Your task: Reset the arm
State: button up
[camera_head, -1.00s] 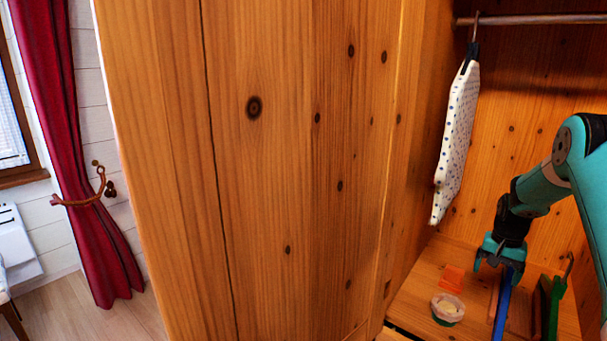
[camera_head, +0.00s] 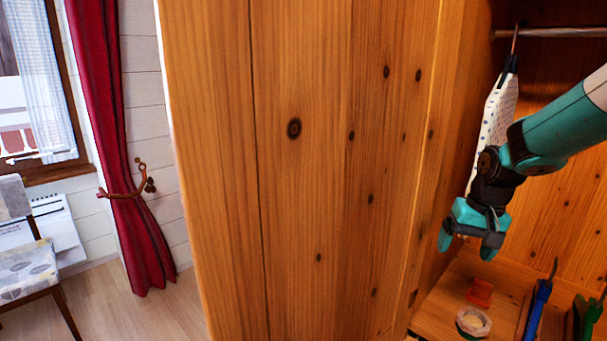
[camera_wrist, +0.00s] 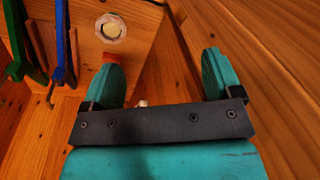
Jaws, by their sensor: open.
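My gripper (camera_head: 466,248) is in the wardrobe, teal, open and empty, with its fingers pointing down. It is in front of the hanging white dotted cloth (camera_head: 497,113) and partly hides it. In the wrist view my gripper (camera_wrist: 162,72) shows two teal fingers spread apart with nothing between them. The wardrobe floor lies below the fingers.
On the wardrobe floor are an orange block (camera_head: 479,292), a small round cup (camera_head: 473,322), a blue hanger (camera_head: 536,308) and a green hanger (camera_head: 588,318). A rod (camera_head: 560,33) runs above. A wooden panel (camera_head: 320,180) stands left. A chair (camera_head: 30,265) and red curtain (camera_head: 105,130) are far left.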

jog(key=s+a+r+n+y+p, duration=0.1)
jog(key=s+a+r+n, duration=0.1)
jog(key=s+a+r, duration=0.3)
jog(key=s+a+r+n, duration=0.2)
jog(key=a, duration=0.5)
jog(key=s+a+r+n, duration=0.1)
jog(key=s+a+n, duration=0.1)
jog(key=s, duration=0.4)
jog(key=s+a+r+n+y+p, duration=0.1)
jog(key=s+a+r+n, duration=0.1)
jog(key=s+a, duration=0.3)
jog(key=s+a+r+n+g+p, duration=0.1)
jog(key=s+a+r+n, duration=0.1)
jog(key=s, duration=0.7)
jog(key=shift+a+r+y, duration=0.2)
jog(key=shift+a+y, duration=0.2)
jog(key=shift+a, duration=0.4)
jog(key=shift+w, duration=0.1)
